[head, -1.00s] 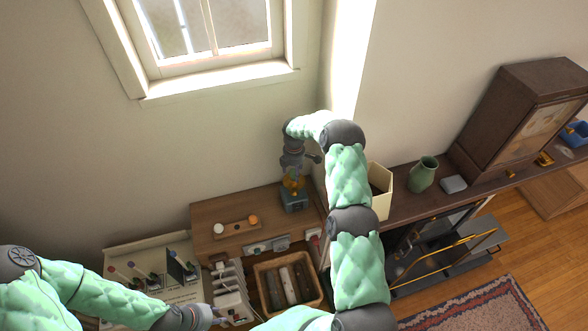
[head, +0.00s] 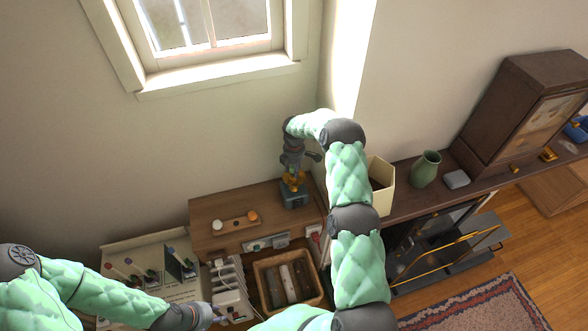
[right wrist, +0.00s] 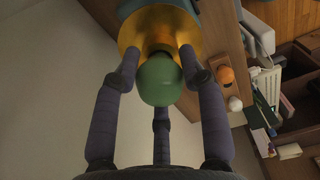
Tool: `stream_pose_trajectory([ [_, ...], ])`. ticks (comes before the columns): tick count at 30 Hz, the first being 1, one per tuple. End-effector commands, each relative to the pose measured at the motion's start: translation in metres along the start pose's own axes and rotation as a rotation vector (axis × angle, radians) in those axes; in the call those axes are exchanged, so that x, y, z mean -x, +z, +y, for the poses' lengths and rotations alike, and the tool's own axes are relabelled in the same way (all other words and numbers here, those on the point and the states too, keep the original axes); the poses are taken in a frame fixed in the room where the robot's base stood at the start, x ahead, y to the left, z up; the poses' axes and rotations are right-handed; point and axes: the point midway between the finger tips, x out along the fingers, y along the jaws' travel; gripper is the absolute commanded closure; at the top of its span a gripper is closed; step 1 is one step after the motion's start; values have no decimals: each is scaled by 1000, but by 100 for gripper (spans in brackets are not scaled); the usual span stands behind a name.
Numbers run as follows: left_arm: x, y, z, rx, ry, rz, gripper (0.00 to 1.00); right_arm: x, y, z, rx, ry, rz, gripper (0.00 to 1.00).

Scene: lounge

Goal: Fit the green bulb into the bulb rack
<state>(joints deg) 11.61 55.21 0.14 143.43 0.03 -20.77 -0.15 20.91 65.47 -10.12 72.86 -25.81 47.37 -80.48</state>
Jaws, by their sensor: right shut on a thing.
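The green bulb (right wrist: 160,80) is between the three fingers of my right gripper (right wrist: 158,85), which is shut on it. Just beyond it in the right wrist view is the yellow dish of a small lamp; I cannot tell whether bulb and lamp touch. In the head view my right gripper (head: 293,172) is right above this lamp, hiding the bulb. The bulb rack (head: 236,223), a wooden strip, lies to the left on the cabinet top, with a white bulb (head: 217,225) and an orange bulb (head: 252,216). My left gripper (head: 212,314) is low at left; its fingers are unclear.
The lamp's blue base (head: 295,200) stands near the cabinet's right end. Below the cabinet top are a wicker basket (head: 262,281) and a white adapter (head: 228,298). A cream box (head: 381,187) and green vase (head: 425,169) stand right of my right arm. The cabinet top (head: 207,205) around the rack is mostly clear.

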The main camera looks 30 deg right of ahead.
Motion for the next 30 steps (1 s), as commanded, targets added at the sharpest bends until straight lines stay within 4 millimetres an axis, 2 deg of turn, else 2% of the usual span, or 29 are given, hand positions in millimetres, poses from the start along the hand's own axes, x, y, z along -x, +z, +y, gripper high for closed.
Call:
stream_pose_trajectory([
  [30,9,0,3,0,0,0,68,32,0,0,0,0,0,92],
])
